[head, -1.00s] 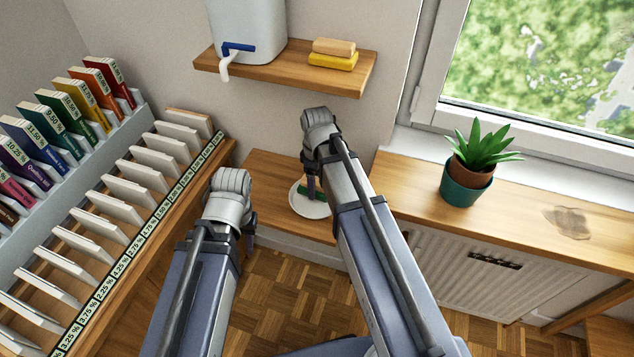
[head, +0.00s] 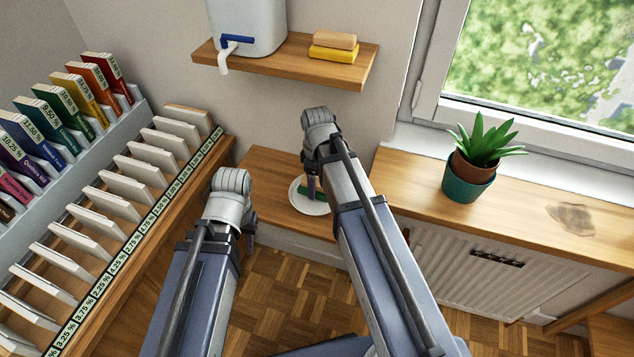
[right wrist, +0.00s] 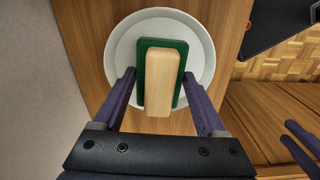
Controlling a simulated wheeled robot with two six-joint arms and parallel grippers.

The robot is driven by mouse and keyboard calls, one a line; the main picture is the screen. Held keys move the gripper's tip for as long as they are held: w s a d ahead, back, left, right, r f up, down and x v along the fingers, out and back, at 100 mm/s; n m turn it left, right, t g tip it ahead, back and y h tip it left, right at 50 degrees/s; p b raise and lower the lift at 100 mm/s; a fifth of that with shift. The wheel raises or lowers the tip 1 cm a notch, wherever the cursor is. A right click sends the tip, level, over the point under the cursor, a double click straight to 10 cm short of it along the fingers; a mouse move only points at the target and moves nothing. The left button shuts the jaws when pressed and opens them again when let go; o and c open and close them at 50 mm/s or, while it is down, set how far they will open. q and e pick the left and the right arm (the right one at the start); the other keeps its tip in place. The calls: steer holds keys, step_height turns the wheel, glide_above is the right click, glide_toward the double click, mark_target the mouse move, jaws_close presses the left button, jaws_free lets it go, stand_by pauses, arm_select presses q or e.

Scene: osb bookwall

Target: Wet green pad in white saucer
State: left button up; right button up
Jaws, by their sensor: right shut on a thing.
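The green pad (right wrist: 152,50) has a pale wooden block handle (right wrist: 163,75) on top. It is in the white saucer (right wrist: 115,50), inside its rim. The saucer stands on the low wooden bench, and it also shows in the head view (head: 312,208), partly hidden by my right arm. My right gripper (right wrist: 161,92) is shut on the pad, one finger at each side. In the head view my right gripper (head: 312,188) points down over the saucer. My left gripper (head: 248,240) hangs left of the saucer, its fingers mostly hidden behind the wrist.
A white water container (head: 247,20) with a blue-handled tap stands on the wall shelf (head: 280,67), beside a yellow sponge block (head: 333,52). A potted plant (head: 481,160) and a wet-looking stain (head: 570,218) are on the right sill.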

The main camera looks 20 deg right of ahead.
mark_target(317, 181)
steer(key=shift+f+b, duration=1.05)
steer(key=shift+f, duration=0.05)
steer(key=shift+r, duration=0.2)
stand_by(0.9)
steer(key=shift+r+p, duration=2.35)
steer(key=shift+p, duration=0.2)
stand_by(0.4)
step_height(317, 181, up, 4)
steer(key=p, duration=0.4)
steer(key=shift+r, duration=0.1)
stand_by(0.5)
